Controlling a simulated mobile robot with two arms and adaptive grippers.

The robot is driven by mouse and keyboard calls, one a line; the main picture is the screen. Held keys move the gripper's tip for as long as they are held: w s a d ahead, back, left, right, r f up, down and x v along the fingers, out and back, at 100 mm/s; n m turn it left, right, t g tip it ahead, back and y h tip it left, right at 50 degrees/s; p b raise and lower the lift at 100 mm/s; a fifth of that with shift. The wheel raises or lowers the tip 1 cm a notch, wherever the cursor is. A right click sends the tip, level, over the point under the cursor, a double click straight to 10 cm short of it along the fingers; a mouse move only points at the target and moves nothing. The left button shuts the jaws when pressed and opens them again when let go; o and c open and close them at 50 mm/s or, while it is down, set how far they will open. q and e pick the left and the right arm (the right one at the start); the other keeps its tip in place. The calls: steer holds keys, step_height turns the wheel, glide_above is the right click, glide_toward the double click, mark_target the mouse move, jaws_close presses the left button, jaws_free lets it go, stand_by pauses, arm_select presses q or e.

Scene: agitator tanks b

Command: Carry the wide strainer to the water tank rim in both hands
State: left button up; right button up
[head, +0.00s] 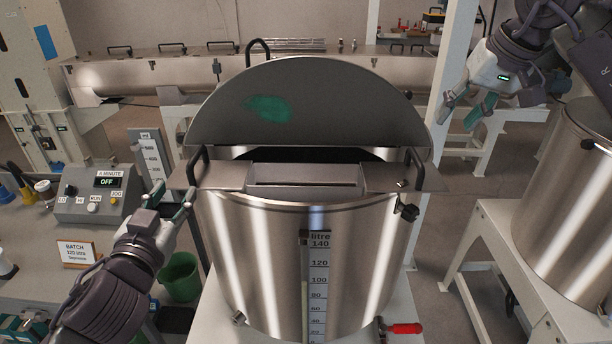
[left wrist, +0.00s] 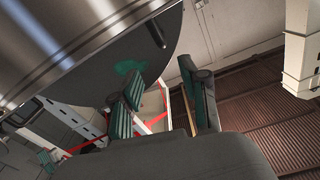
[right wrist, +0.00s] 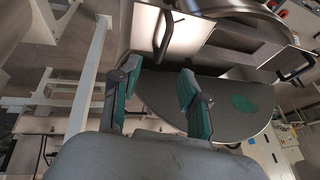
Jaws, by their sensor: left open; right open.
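The wide strainer (head: 225,178) is a flat metal piece with a raised rectangular middle and a black handle at each end. It lies across the front top of the steel water tank (head: 265,255), which has a litre scale. The strainer also shows in the right wrist view (right wrist: 225,52). My left gripper (head: 172,194) is open and empty, just left of and below the left handle (head: 196,166), apart from it as far as I can tell. My right gripper (head: 468,100) is open and empty, up and right of the right handle (head: 416,165). The strainer is not clear in the left wrist view.
A raised half-round lid (head: 330,100) with a green patch stands behind the strainer. A white post (head: 450,80) stands close to my right gripper. A second steel tank (head: 570,205) is at right. A control box (head: 95,198) sits on the left bench.

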arm_select(q)
glide_toward(196, 152)
steer(key=w, duration=0.6)
steer(key=w+f, duration=0.1)
steer(key=w, duration=0.3)
arm_select(e)
steer(key=x, duration=1.4)
steer(key=shift+w+a+f, duration=0.2)
steer(key=shift+w+a, duration=0.2)
steer(key=shift+a, duration=0.1)
arm_select(q)
steer(key=shift+r, duration=0.1)
steer(key=shift+s+r, duration=0.1)
steer(key=shift+s, duration=0.05)
arm_select(e)
steer(key=shift+s+d+r, duration=0.1)
steer(key=shift+s, duration=0.05)
arm_select(q)
jaws_close()
arm_select(e)
jaws_close()
